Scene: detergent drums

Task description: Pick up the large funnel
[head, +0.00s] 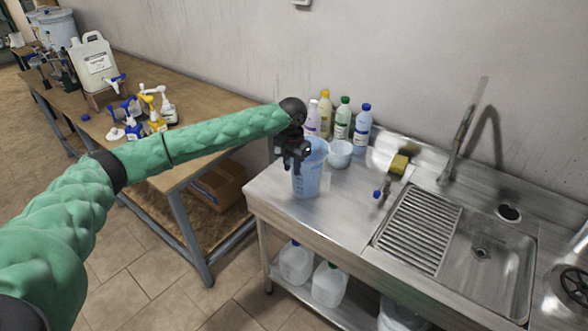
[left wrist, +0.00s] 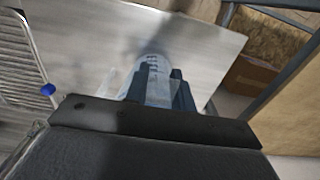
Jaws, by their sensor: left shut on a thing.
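No large funnel shows clearly. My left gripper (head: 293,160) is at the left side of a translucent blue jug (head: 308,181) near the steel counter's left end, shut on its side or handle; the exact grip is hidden. In the left wrist view the fingers (left wrist: 160,88) meet in front of the pale jug (left wrist: 156,62), which has dark scale marks. The jug looks upright. A white bowl-like vessel (head: 340,155) stands just right of it; I cannot tell whether this is a funnel. My right gripper is out of view.
Several capped bottles (head: 362,126) stand behind the jug by the wall. A wooden bench (head: 205,140) with pump bottles is at left. The counter's front left is clear.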

